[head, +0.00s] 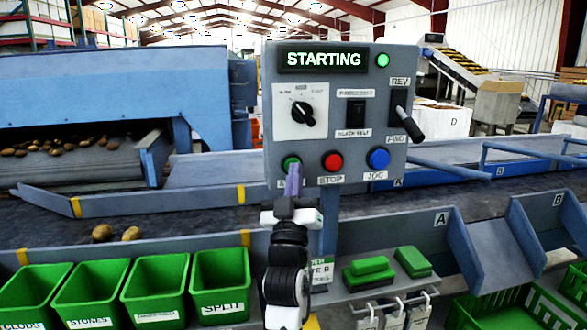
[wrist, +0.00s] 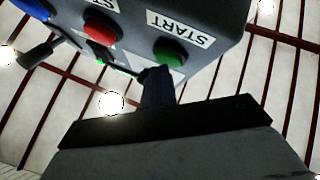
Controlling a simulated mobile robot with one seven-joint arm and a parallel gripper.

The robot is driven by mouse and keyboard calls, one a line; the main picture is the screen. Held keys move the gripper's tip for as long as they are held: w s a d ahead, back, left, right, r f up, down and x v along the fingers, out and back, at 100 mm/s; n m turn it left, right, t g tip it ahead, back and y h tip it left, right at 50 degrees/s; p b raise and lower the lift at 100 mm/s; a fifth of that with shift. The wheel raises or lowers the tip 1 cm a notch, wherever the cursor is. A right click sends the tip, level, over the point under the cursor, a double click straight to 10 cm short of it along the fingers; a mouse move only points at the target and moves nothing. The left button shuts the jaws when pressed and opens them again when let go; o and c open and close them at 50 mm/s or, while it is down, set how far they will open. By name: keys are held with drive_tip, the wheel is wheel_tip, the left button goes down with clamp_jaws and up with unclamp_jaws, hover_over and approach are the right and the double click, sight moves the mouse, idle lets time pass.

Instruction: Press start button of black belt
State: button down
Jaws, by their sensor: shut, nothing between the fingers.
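The green start button (head: 291,160) is at the panel's lower left and shows in the wrist view (wrist: 170,52). My gripper (head: 293,178) is shut and empty, its tips at the lower part of the button; it also shows in the wrist view (wrist: 157,82). I cannot tell whether the tips touch the button. The black belt (head: 200,218) runs behind my arm with two potatoes (head: 103,233) on it.
The red stop button (head: 332,161) and blue jog button (head: 378,158) sit to the right. A black lever (head: 410,125) sticks out at the panel's right. Green bins (head: 220,280) stand lower left; green blocks (head: 368,266) lie lower right.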

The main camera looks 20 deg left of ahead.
drive_tip(key=shift+s, duration=0.1)
idle(0.3)
drive_tip(key=shift+s+d, duration=0.5)
drive_tip(key=shift+s, duration=0.15)
